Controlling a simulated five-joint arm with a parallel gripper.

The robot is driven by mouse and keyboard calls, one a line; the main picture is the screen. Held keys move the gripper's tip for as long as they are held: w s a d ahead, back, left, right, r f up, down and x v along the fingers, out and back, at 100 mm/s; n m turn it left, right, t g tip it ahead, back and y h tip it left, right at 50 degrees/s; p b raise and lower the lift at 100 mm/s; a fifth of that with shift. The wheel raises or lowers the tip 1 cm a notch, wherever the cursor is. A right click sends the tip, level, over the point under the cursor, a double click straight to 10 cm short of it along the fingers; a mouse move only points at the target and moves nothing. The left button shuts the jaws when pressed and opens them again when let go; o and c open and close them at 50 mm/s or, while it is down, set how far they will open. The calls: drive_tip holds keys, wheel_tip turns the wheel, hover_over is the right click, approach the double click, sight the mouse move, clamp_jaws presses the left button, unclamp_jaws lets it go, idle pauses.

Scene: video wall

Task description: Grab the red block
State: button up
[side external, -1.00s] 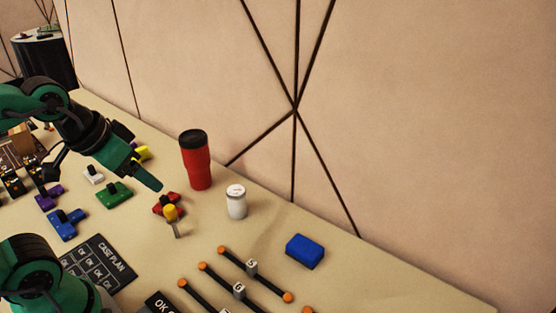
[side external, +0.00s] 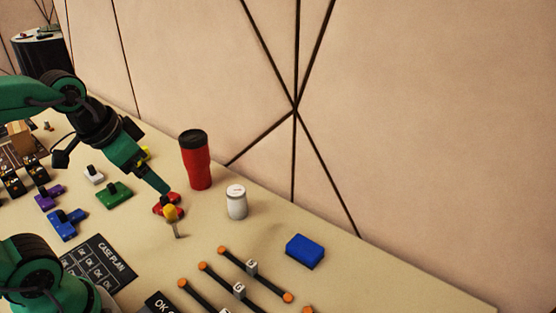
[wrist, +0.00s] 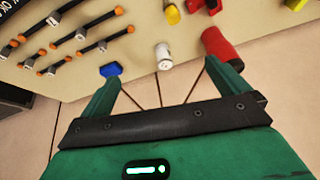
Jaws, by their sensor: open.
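The red block (side external: 160,210) lies on the table left of a red tumbler. A yellow-topped tool (side external: 170,213) stands in front of it and hides part of it. In the wrist view the red block (wrist: 194,5) is cut by the top edge, next to the yellow top (wrist: 172,15). My gripper (side external: 164,190) points down at the red block, its tip just above or at it; I cannot tell if they touch. In the wrist view my gripper (wrist: 162,73) has its two green fingers spread, with nothing held between them.
A red tumbler (side external: 197,167) with a black lid and a white bottle (side external: 237,204) stand to the right, near the wall. A blue block (side external: 305,251) lies farther right. Green (side external: 114,196) and other coloured pieces lie left. Slider rods (side external: 256,275) lie at the front.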

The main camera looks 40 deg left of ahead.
drive_tip(key=w+a+f+m+g, duration=0.3)
drive_tip(key=w+a+f+m, duration=0.3)
drive_tip(key=w+a+m, duration=0.1)
drive_tip(key=m+g, duration=0.2)
drive_tip(key=m, duration=0.4)
hover_over(168, 197)
wheel_tip(168, 197, down, 9)
drive_tip(key=shift+r, duration=0.1)
drive_tip(key=shift+w+a+f, duration=0.1)
drive_tip(key=shift+a+f, duration=0.35)
drive_tip(key=shift+f, duration=0.15)
drive_tip(key=shift+f, duration=0.1)
drive_tip(key=shift+f, duration=1.2)
drive_tip(key=shift+w+f, duration=0.1)
drive_tip(key=shift+f, duration=2.5)
drive_tip(key=shift+c, duration=0.2)
drive_tip(key=c, duration=1.1)
